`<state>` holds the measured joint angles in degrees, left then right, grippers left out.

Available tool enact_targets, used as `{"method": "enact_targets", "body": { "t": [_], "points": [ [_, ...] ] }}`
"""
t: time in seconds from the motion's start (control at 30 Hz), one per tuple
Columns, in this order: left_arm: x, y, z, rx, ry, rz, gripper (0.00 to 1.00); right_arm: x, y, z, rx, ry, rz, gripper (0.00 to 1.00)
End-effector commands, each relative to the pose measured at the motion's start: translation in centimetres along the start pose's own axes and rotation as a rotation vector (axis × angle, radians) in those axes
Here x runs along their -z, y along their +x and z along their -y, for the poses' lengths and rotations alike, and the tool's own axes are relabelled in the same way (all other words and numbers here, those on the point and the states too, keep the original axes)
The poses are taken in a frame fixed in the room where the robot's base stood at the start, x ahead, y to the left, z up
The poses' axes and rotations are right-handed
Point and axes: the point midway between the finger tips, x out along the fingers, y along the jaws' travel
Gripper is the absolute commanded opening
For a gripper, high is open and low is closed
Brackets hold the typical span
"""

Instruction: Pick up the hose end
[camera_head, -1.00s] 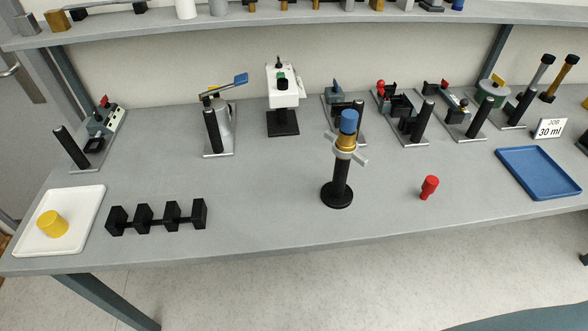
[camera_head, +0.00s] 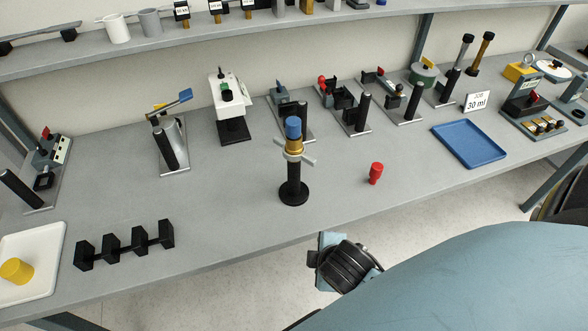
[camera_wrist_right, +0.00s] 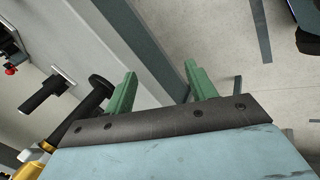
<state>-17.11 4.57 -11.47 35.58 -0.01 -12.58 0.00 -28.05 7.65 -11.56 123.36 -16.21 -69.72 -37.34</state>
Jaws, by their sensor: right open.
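No piece is plainly marked as a hose end. A fitting with a blue cap (camera_head: 292,127) and a brass-coloured collar (camera_head: 294,146) with side wings stands upright on a black post with a round base (camera_head: 294,193). A red plug-like piece (camera_head: 376,173) stands on the bench to its right. In the right wrist view my right gripper (camera_wrist_right: 158,85) is open, its two green fingers apart with nothing between them. The black post and base (camera_wrist_right: 100,86) lie just left of the fingers in that view, not touching them. My left gripper is not in view.
A black rack (camera_head: 125,244) and a white tray (camera_head: 40,238) with a yellow cylinder (camera_head: 16,271) are at left. A blue tray (camera_head: 470,144) lies at right. Several fixtures line the back, below a shelf (camera_head: 180,50). Bench around the post is mostly clear.

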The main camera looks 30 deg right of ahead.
Motion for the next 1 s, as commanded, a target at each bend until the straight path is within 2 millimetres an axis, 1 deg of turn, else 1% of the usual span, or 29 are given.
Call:
{"method": "enact_targets", "body": {
  "t": [0.03,0.1,0.17,0.27,0.3,0.4,0.5,0.6,0.7,0.8,0.87,1.0],
  "points": [
    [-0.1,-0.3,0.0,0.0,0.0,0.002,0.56,0.4,-1.2,-1.4,-0.051,-0.115,0.001,0.56],
    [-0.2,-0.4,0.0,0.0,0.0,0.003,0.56,0.8,-2.0,-3.0,-0.121,-0.29,0.016,0.56],
    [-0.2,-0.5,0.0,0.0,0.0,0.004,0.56,1.3,-2.6,-4.3,-0.182,-0.449,0.036,0.56],
    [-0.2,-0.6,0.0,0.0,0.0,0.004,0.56,2.1,-3.4,-6.4,-0.288,-0.739,0.091,0.56],
    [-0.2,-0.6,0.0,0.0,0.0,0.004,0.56,2.6,-3.7,-7.1,-0.328,-0.862,0.12,0.56],
    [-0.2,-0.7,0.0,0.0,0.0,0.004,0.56,3.7,-4.4,-8.8,-0.424,-1.157,0.211,0.56],
    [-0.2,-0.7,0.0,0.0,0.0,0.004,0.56,4.7,-5.2,-10.1,-0.495,-1.403,0.308,0.56],
    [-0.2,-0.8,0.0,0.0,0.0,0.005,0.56,5.5,-5.8,-10.9,-0.543,-1.583,0.393,0.56],
    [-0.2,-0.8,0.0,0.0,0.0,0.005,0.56,6.0,-6.2,-11.4,-0.568,-1.693,0.451,0.56],
    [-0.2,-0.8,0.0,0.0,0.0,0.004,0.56,6.3,-5.9,-11.9,-0.579,-1.743,0.48,0.56],
    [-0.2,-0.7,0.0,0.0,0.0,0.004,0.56,6.5,-5.3,-12.4,-0.581,-1.753,0.486,0.56],
    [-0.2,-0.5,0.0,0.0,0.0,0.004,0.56,6.8,-3.1,-14.1,-0.58,-1.752,0.487,0.56]
  ]
}}
